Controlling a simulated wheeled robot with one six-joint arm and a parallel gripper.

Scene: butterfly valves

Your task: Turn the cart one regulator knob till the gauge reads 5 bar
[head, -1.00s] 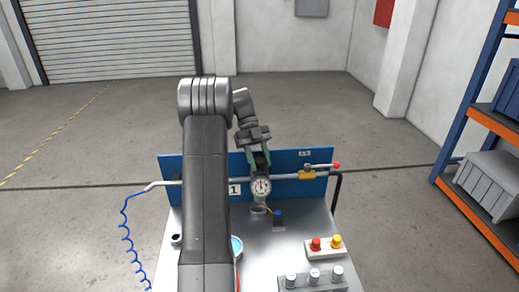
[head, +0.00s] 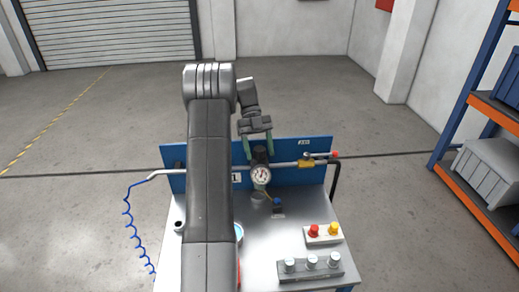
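The cart (head: 195,262) stands ahead of me with a blue back panel (head: 300,176), and part of its "1" label shows beside my arm. The regulator's dark knob (head: 260,156) sits on the pipe in front of the panel, above the round white gauge (head: 261,175). The gauge has a red mark or needle, but it is too small to read. My gripper (head: 259,156) points down over the knob. Its two green fingers are apart, one on each side of the knob, with gaps showing. Whether the fingertips reach down beside the knob or stay behind it is hard to tell.
A yellow valve (head: 306,163) with a red-tipped lever is on the pipe to the right. A red and yellow button box (head: 323,234) and a grey block with three knobs (head: 310,266) stand on the cart top. A blue coiled hose (head: 127,215) hangs left. Shelving (head: 470,120) is at right.

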